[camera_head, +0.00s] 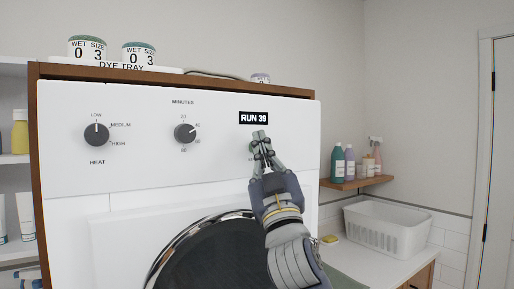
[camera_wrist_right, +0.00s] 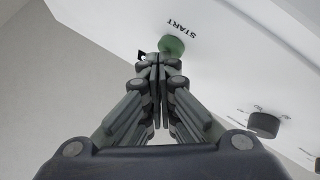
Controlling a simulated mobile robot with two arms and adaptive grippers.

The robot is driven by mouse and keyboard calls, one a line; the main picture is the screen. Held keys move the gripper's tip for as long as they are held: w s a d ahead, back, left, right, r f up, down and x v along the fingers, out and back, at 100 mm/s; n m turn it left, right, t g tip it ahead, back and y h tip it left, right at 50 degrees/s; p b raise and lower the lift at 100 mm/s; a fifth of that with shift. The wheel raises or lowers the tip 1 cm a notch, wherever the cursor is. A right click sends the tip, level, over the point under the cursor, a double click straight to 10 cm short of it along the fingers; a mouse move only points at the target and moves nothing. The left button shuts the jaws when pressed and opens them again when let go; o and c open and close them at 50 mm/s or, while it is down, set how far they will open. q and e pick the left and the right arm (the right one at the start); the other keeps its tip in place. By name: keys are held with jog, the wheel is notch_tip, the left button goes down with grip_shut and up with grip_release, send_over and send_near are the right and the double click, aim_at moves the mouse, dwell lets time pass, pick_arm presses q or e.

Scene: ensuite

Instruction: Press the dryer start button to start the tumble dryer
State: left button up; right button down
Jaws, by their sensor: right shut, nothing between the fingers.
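The white tumble dryer (camera_head: 75,165) fills the left and middle of the head view, with its round dark door (camera_head: 215,258) below the panel. The green start button (camera_wrist_right: 172,45), marked START, shows in the right wrist view; in the head view my right gripper hides it. A dark display (camera_head: 253,118) above the gripper reads RUN 39. My right gripper (camera_head: 260,138) is shut and empty, its fingertips at the panel. In the wrist view its fingertips (camera_wrist_right: 157,60) are right at the button's edge; I cannot tell whether they touch. My left gripper is not in view.
A heat knob (camera_head: 96,134) and a minutes knob (camera_head: 186,133) sit left on the panel. At right are a bottle shelf (camera_head: 355,184) and a white basket (camera_head: 385,228) on a counter.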

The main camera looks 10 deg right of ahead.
jog(key=shift+s+d, duration=0.25)
jog(key=shift+s, duration=0.45)
jog(key=shift+s+d+p, duration=0.25)
jog(key=shift+s+d, duration=0.1)
jog(key=shift+s, duration=0.6)
jog(key=shift+s+d+p, duration=0.2)
jog(key=shift+s+d, duration=0.15)
jog(key=shift+s, duration=0.55)
jog(key=shift+s+d+p, duration=0.25)
jog(key=shift+s+d, duration=0.1)
jog(key=shift+s, duration=0.6)
